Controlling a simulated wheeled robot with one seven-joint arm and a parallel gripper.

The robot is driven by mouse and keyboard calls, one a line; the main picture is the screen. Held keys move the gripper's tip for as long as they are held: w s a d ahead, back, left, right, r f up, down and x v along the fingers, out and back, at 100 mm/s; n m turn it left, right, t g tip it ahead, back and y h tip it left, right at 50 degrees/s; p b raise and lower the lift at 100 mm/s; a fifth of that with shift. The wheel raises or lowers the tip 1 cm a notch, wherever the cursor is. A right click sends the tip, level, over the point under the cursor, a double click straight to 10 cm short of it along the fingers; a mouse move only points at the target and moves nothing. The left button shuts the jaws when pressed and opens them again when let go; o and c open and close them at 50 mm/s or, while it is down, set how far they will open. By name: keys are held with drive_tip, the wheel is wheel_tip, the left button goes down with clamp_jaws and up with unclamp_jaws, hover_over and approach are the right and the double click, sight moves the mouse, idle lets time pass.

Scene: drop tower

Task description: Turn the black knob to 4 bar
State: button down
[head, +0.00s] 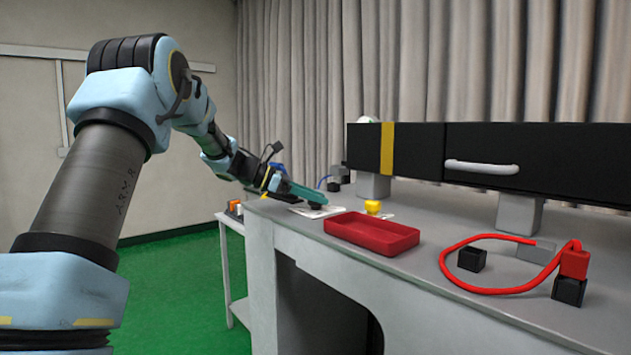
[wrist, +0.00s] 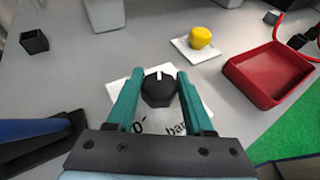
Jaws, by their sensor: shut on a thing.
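The black knob (wrist: 158,90) sits on a white dial card (wrist: 150,121) on the grey bench, with a white mark pointing to the top of the wrist view. Printed "0" and "bar" show on the card; the rest of the scale is hidden or too small to read. My gripper (wrist: 159,76) has its two teal fingers on either side of the knob and is shut on it. In the head view my gripper (head: 306,192) is low over the bench's left end, by the white card (head: 318,211); the knob is hidden there.
A yellow knob (wrist: 200,37) on its own white card stands beyond, beside a red tray (wrist: 268,76). A black open box (wrist: 34,41) is at the wrist view's upper left. A red cable (head: 500,291) and a black drawer unit (head: 540,160) are farther right.

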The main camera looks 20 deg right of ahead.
drive_tip(key=shift+r+m+g+y+p, duration=0.15)
drive_tip(key=shift+m+g+y+p, duration=0.45)
drive_tip(key=shift+m+g+p, duration=1.05)
drive_tip(key=shift+n+p, duration=0.25)
drive_tip(key=shift+p, duration=0.2)
drive_tip(key=shift+c, duration=1.5)
unclamp_jaws()
drive_tip(key=b+v, duration=0.2)
drive_tip(key=v, duration=0.8)
drive_tip(key=shift+w, duration=0.1)
drive_tip(key=shift+a+r, duration=0.1)
drive_tip(key=shift+a, duration=0.1)
